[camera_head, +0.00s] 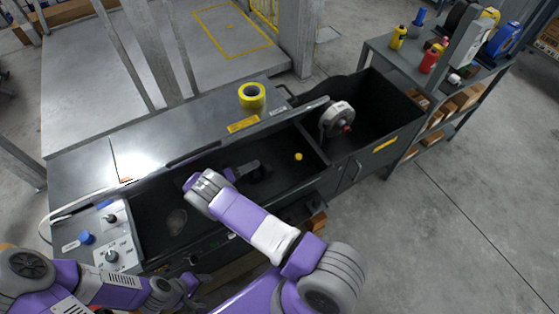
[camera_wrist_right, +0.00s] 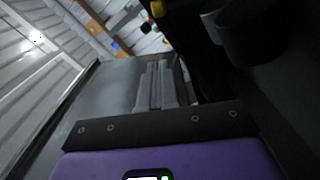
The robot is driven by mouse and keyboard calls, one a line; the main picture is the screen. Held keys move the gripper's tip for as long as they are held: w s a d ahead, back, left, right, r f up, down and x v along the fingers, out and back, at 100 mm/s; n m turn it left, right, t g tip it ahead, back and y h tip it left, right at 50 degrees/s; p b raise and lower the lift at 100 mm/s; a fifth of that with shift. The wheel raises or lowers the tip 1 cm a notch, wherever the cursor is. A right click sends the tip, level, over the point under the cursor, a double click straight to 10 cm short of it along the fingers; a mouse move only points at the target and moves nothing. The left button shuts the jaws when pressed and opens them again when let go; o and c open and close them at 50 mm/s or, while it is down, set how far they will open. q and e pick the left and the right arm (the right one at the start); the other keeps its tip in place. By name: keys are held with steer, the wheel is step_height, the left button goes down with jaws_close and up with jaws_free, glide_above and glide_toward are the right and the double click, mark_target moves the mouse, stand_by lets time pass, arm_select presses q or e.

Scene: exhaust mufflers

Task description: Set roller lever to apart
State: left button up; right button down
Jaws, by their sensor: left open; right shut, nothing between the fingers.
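A dark machine with an open trough (camera_head: 215,208) fills the middle of the head view. A small yellow ball (camera_head: 298,156) shows inside the trough, and a yellow piece (camera_wrist_right: 157,8) shows at the top of the right wrist view; I cannot tell whether either belongs to the roller lever. A grey control panel (camera_head: 123,243) with dark knobs stands at the trough's left end. My right gripper (camera_head: 248,168) reaches over the trough, left of the yellow ball; its fingers (camera_wrist_right: 155,85) are shut and empty. My left gripper (camera_head: 190,284) is open, low in front of the machine.
A yellow tape roll (camera_head: 252,95) lies on the machine's top behind the trough. A white-and-grey wheel-like part (camera_head: 337,119) stands at the right bin. A shelf (camera_head: 395,58) with bottles and boxes is at the right. The floor at lower right is clear.

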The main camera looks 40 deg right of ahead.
steer(key=shift+d, duration=0.2)
glide_toward(295, 158)
steer(key=w+d+r, duration=0.2)
steer(key=w+d, duration=0.1)
steer(key=d, duration=0.2)
steer(key=shift+s+d+f+b, duration=0.2)
steer(key=shift+s+d+f, duration=0.3)
steer(key=shift+s, duration=0.1)
steer(key=shift+s+d+f+b, duration=0.15)
steer(key=shift+s+d+f, duration=0.3)
steer(key=shift+s, duration=0.15)
steer(key=shift+s+a+f+m, duration=0.1)
steer(key=shift+s+f+m, duration=0.1)
steer(key=shift+s+m, duration=0.7)
steer(key=shift+w, duration=0.15)
